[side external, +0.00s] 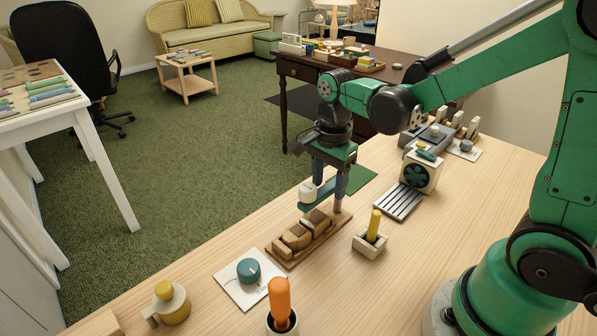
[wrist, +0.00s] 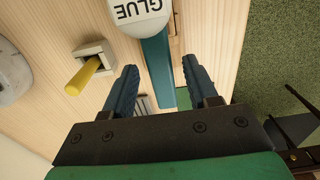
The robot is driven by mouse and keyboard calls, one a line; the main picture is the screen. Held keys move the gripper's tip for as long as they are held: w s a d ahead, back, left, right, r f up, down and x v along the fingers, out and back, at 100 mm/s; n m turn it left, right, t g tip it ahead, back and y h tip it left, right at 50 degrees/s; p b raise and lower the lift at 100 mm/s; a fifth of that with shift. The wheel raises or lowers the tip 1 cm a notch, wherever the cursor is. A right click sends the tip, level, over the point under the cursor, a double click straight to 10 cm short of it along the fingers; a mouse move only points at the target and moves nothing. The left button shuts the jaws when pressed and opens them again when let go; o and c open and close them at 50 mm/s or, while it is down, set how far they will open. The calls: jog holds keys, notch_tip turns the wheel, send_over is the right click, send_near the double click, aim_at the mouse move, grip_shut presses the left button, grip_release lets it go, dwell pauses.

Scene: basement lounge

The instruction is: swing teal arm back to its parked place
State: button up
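The teal arm (side external: 322,194) is a flat bar above the far end of a wooden rack (side external: 283,262) holding wooden blocks. A white glue holder (side external: 307,190) sits at its left end; in the wrist view the holder reads "GLUE" (wrist: 138,10) at the top. My gripper (side external: 330,187) points down over the bar. In the wrist view, my gripper (wrist: 160,88) has its fingers apart, one on each side of the teal arm (wrist: 157,68), with gaps visible. The bar's pivot is largely hidden, and a parked place cannot be made out.
A yellow handle stands in a grey block (side external: 369,246) to the right. Beyond it are a fan unit (side external: 420,172) and slotted plate (side external: 398,206). A teal dial (side external: 248,269), an orange handle (side external: 280,298) and a yellow-topped holder (side external: 168,302) stand nearer. A green mat (side external: 361,178) lies behind.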

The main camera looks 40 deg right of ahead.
grip_shut()
dwell(1.2)
